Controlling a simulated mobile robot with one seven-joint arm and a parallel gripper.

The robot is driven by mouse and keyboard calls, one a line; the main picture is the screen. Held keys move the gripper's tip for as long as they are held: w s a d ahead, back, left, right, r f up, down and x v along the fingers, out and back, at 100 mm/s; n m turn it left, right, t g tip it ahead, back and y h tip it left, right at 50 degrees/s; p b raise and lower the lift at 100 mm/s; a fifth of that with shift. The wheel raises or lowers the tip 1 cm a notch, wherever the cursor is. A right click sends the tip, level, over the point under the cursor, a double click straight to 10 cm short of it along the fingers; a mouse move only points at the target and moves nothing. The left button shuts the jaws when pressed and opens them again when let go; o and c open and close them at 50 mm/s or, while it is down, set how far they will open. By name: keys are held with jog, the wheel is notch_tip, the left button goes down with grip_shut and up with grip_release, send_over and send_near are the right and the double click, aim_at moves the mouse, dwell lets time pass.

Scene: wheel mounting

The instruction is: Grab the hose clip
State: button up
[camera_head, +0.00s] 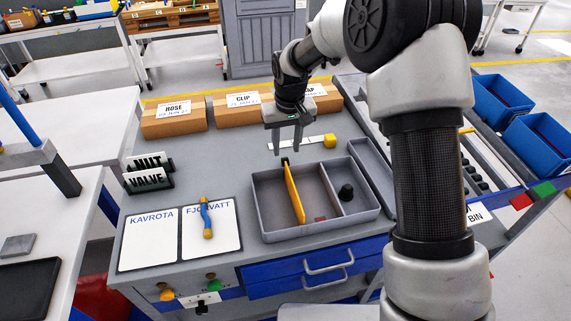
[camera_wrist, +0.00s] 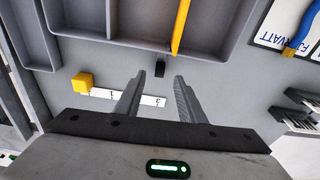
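A small black piece (camera_wrist: 160,69), which may be the hose clip, sits at the outer back wall of the grey tray (camera_wrist: 120,50). It also shows in the head view (camera_head: 285,160), near the far end of a yellow bar (camera_head: 294,192). My gripper (camera_head: 287,150) points down behind the tray. In the wrist view my gripper (camera_wrist: 160,76) is open, with nothing between its fingers. The black piece appears just beyond the fingertips, between them in the picture. Whether the fingers are at its height, I cannot tell.
The grey tray (camera_head: 262,212) also holds a black round part (camera_head: 346,192). A white strip with a yellow block (camera_head: 330,141) lies behind the tray. A box marked CLIP (camera_head: 240,109) stands at the back. Two white cards (camera_head: 150,240) lie left; one bears a blue-and-yellow part (camera_head: 206,217).

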notch_tip(320, 180, down, 5)
jog(key=shift+w+r, duration=0.1)
jog(key=shift+w, duration=0.05)
jog(key=shift+c, duration=0.4)
grip_shut()
jog(key=shift+r, duration=0.1)
